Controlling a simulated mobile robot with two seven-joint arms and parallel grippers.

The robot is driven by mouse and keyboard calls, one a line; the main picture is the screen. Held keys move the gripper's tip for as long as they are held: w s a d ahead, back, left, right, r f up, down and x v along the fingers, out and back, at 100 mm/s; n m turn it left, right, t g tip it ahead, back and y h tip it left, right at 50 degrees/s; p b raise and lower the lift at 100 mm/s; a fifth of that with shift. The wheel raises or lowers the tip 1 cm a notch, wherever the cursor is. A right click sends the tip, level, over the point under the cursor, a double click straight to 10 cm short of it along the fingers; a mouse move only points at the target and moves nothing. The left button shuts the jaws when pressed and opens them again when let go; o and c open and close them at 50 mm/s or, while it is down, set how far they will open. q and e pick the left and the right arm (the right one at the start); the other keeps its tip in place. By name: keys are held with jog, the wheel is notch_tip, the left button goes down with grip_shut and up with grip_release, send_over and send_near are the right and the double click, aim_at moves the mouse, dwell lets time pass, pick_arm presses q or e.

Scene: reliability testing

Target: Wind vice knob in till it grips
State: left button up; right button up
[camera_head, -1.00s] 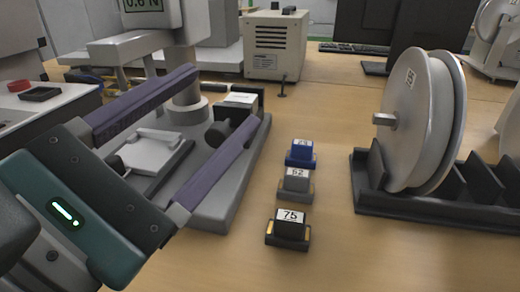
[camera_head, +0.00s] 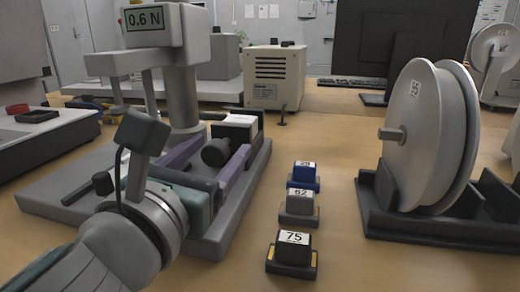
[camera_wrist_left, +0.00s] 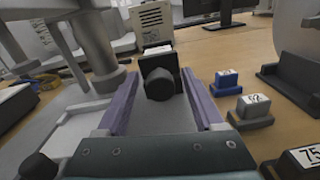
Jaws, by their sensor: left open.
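The black vice knob (camera_head: 215,153) points toward me from the dark vice (camera_head: 246,119) on the grey base of the force tester. A white block (camera_head: 239,121) sits at the top of the vice. In the left wrist view the round knob (camera_wrist_left: 160,83) is centred between my fingers. My left gripper (camera_head: 226,146) is open, with one purple finger on each side of the knob. In the left wrist view the gripper (camera_wrist_left: 160,76) shows a clear gap between each finger and the knob. The vice's jaw gap is mostly hidden. My right gripper is not in view.
A second dark knob (camera_head: 102,183) stands at the base's left. The tester column (camera_head: 184,95) rises behind, with a display (camera_head: 145,18) reading 0.6 N. Numbered blocks (camera_head: 299,207) stand to the right, then a spool (camera_head: 428,130) in a dark rack (camera_head: 450,213). Bare table lies between.

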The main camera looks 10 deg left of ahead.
pick_arm(q)
jog(key=shift+w, duration=0.3)
grip_shut()
dwell(0.5)
